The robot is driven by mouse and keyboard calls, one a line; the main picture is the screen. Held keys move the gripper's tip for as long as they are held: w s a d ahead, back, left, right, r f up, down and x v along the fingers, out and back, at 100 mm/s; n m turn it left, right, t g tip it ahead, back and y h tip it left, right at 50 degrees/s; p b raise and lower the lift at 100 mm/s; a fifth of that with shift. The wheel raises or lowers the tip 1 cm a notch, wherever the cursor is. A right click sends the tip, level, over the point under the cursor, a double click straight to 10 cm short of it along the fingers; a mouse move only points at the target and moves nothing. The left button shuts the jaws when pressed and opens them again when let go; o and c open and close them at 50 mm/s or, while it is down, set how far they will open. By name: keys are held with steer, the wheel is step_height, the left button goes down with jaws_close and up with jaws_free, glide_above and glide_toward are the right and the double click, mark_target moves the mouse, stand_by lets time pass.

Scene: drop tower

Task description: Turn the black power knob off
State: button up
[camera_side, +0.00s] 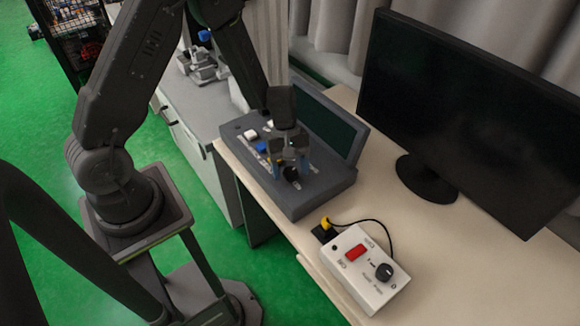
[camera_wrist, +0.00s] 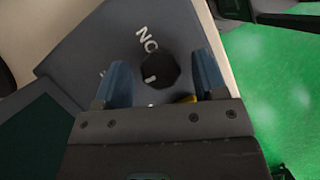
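The black knob (camera_wrist: 159,71) sits on the dark grey console, with a white pointer mark on it and white lettering beside it. In the side view the knob (camera_side: 291,173) is near the console's front right part. My gripper (camera_wrist: 165,80) is open, with its two blue fingers on either side of the knob. In the side view my gripper (camera_side: 289,165) is right over the console at the knob. I cannot tell whether the fingers touch the knob.
The grey console (camera_side: 322,191) has white and blue buttons and a raised dark screen (camera_side: 325,125). A white box (camera_side: 372,290) with a red switch and another black knob (camera_side: 384,271) lies to the right. A monitor (camera_side: 470,110) stands behind. Bare table lies between.

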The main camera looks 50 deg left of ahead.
steer(key=shift+r, duration=0.1)
steer(key=v, duration=1.3)
steer(key=shift+a+r, duration=0.3)
steer(key=s+d+r+m+t+y, duration=0.2)
steer(key=s+r+m+t, duration=0.1)
steer(key=s+r+m, duration=0.4)
steer(key=s+d+r+m+t+y, duration=0.2)
steer(key=s+d+r+m+t, duration=0.1)
steer(key=s+r+m, duration=0.3)
steer(key=s+r+t, duration=0.1)
steer(key=s+r, duration=0.1)
steer(key=s, duration=0.1)
steer(key=shift+s+r+m, duration=0.3)
steer(key=shift+m, duration=0.1)
